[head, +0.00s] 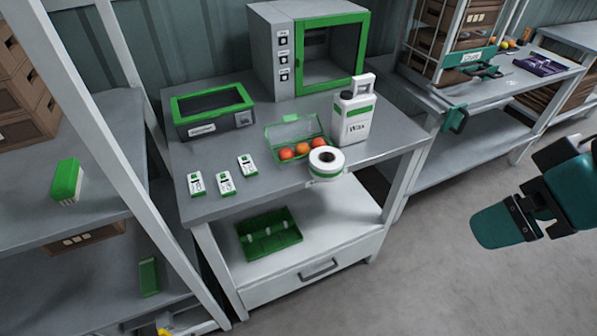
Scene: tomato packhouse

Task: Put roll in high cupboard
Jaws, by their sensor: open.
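The roll (325,160) is white with a dark core ring. It lies flat near the front right edge of the grey table. A grey cabinet with a green-framed glass door (334,55) stands at the back of this table; its door looks shut. I cannot tell whether it is the high cupboard of the task. My gripper (522,218) is at the right edge, beside my teal arm, over the floor. It is open and far from the roll. Its fingers are small and partly hard to make out.
A white jug (353,112), an open green box of red fruit (297,139), a green-rimmed bin (212,110) and three small white devices (225,182) share the table (285,187). A green tray (269,234) is on the shelf below. Shelving stands left; floor is clear at right.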

